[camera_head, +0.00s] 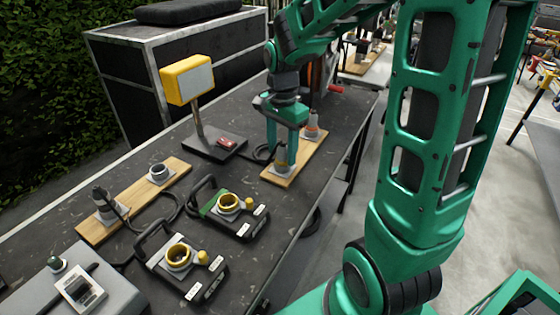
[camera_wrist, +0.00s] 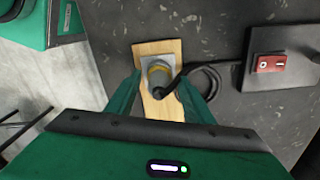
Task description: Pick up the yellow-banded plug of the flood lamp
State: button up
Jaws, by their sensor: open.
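The flood lamp (camera_head: 188,80) has a yellow head on a post over a dark base with a red switch. Its base also shows at the right of the wrist view (camera_wrist: 262,92). The yellow-banded plug (camera_head: 283,158) stands in a grey holder on the near end of a wooden board (camera_head: 272,175). In the wrist view the plug (camera_wrist: 159,70) has a black cable curling right towards the lamp base. My gripper (camera_head: 286,150) points down over the plug, open, with a finger on either side of it. I cannot tell whether the fingers touch it.
An orange-banded plug (camera_head: 311,128) stands at the board's far end. Left on the dark table (camera_head: 290,215) are a second board (camera_head: 135,200) with a dark plug and a grey holder, and two handled boxes with yellow-ringed sockets (camera_head: 229,202) (camera_head: 178,256). The table's right edge is close by.

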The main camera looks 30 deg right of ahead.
aim_at(282, 142)
jog(key=shift+c, duration=0.5)
jog(key=c, duration=0.9)
jog(key=shift+c, duration=0.2)
jog(key=shift+r, duration=0.6)
notch_tip(282, 142, up, 3)
jog(key=shift+f, duration=0.2)
jog(key=s+a+r, duration=0.4)
jog(key=a+r, duration=0.3)
jog(key=a, duration=0.3)
notch_tip(282, 142, up, 7)
jog(key=shift+s+a, duration=0.3)
jog(key=shift+a, duration=0.1)
